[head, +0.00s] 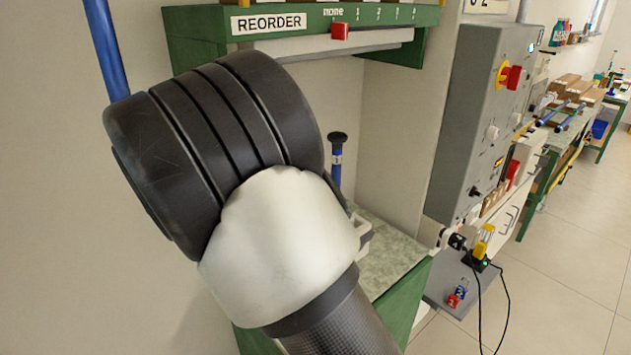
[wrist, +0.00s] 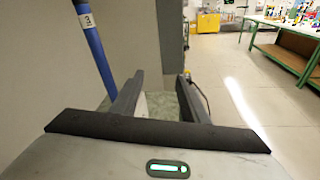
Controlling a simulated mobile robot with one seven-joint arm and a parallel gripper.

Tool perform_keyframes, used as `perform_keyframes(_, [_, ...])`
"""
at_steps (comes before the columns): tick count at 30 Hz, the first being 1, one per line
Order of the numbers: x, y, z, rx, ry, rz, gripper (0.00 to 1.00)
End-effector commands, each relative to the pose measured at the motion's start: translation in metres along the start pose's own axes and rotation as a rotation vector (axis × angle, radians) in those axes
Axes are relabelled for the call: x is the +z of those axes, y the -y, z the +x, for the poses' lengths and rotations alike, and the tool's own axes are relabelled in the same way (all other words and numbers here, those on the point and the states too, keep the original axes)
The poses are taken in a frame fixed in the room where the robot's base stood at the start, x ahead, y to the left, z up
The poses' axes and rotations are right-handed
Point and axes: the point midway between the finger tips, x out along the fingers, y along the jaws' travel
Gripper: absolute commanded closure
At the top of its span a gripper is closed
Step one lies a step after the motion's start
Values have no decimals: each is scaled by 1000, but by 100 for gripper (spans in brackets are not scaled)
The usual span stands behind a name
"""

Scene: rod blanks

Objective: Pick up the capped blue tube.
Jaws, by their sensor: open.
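The capped blue tube (head: 337,172) stands upright in the head view, with a black knob-like cap and a pale label band. My arm hides its lower part. In the wrist view a blue tube (wrist: 98,58) with a white label marked 3 leans at the left, outside my left finger; its top is cut off, so I cannot tell whether it is capped. My gripper (wrist: 162,82) is open, with nothing held between its fingers. Beyond the fingers show a grey post and a patch of mottled green surface. In the head view my arm hides most of the gripper.
A green frame (head: 200,50) labelled REORDER, with a red slider (head: 340,31), stands over a mottled worktop (head: 385,258). Another blue tube or pole (head: 105,45) rises at the left. A grey control box (head: 480,120) stands at the right. Open floor (head: 560,270) lies further right.

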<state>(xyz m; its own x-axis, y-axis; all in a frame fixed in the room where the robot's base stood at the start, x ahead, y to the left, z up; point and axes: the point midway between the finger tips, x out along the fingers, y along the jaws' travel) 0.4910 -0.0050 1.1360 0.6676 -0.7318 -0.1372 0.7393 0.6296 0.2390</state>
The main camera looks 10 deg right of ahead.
Motion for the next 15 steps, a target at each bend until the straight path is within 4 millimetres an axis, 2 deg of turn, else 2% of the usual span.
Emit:
perform_keyframes(1, [-14, -21, -7, 92, 31, -85, 59])
perform_keyframes(3, [-27, -43, -16, 190, 63, -167, 59])
perform_keyframes(6, [-38, -62, -25, 279, 91, -237, 59])
perform_keyframes(8, [-42, -68, -27, 304, 100, -257, 59])
perform_keyframes(11, [-42, -74, -18, 314, 103, -264, 59])
perform_keyframes(15, [-40, -82, 10, 310, 103, -263, 59])
